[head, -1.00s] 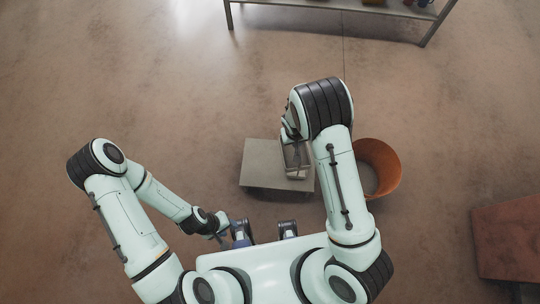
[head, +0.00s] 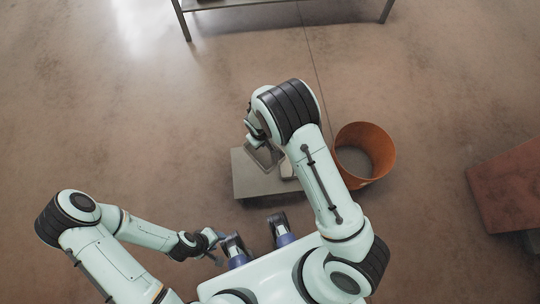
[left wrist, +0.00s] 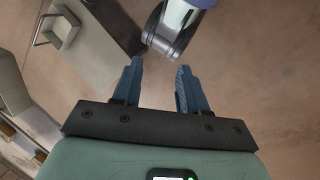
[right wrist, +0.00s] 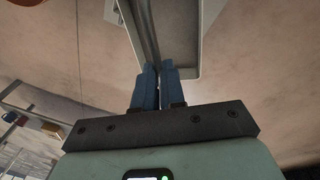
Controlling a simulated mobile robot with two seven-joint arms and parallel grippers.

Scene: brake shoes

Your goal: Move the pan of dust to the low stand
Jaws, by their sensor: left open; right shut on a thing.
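The low stand (head: 250,185) is a grey block on the floor in front of me in the head view. It also shows at the upper left of the left wrist view (left wrist: 105,30). My right gripper (right wrist: 157,75) is shut on the rim of the grey pan (right wrist: 180,35). In the head view the pan (head: 266,157) is over the stand, partly hidden by my right arm; contact between them is unclear. I cannot make out the dust. My left gripper (left wrist: 158,75) is open and empty, low near my base, left of the stand.
An orange bucket (head: 378,142) stands right of the stand, close to my right arm. A reddish table (head: 510,185) is at the right edge. A metal rack (head: 280,5) is at the top. The floor on the left is clear.

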